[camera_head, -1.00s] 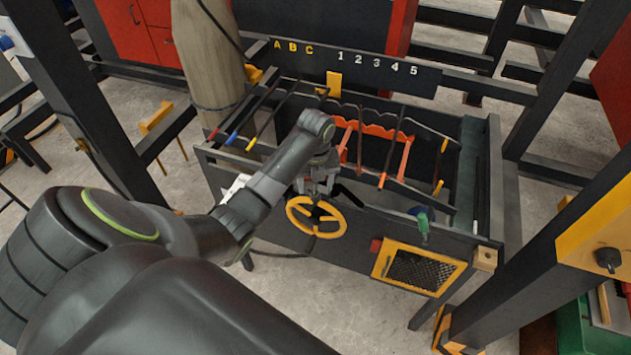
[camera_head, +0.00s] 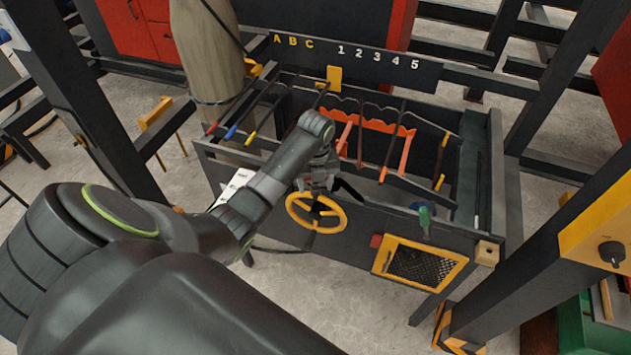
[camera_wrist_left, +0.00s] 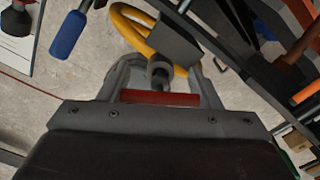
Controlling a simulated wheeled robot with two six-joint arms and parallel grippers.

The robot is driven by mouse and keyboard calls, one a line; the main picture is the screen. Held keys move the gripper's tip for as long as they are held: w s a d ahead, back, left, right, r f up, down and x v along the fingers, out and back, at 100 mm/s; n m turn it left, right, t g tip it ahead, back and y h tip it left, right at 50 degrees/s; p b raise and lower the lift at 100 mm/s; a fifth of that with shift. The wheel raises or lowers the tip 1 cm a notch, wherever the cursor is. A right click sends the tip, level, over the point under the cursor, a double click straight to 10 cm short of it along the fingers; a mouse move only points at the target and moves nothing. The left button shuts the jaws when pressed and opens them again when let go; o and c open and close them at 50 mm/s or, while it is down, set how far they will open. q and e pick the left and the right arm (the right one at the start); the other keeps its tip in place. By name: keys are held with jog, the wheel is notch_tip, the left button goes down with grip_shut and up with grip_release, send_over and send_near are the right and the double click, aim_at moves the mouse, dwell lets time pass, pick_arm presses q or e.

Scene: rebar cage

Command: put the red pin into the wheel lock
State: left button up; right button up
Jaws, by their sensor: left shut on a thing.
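My left gripper (camera_head: 318,186) is just above and behind the yellow handwheel (camera_head: 315,212) on the front of the dark bench. In the left wrist view, the red pin (camera_wrist_left: 160,98) lies crosswise between the fingers of my left gripper (camera_wrist_left: 162,82), which is shut on it. A grey cylindrical piece (camera_wrist_left: 158,73) shows just ahead of the red part, in line with a grey block (camera_wrist_left: 166,42) by the yellow wheel (camera_wrist_left: 130,22). I cannot tell whether the pin is in the lock; its hole is hidden. My right gripper is out of view.
Rods and an orange rack (camera_head: 374,127) lie above the bench opening. A blue-gripped rod end (camera_wrist_left: 68,35) is left of the gripper.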

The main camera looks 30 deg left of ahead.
pick_arm(q)
jog(key=shift+r+p, duration=1.05)
jog(key=shift+p, duration=0.25)
jog(key=shift+r, duration=1)
jog(key=shift+f+b, duration=1)
jog(key=shift+f, duration=1.05)
jog(key=o, duration=1.1)
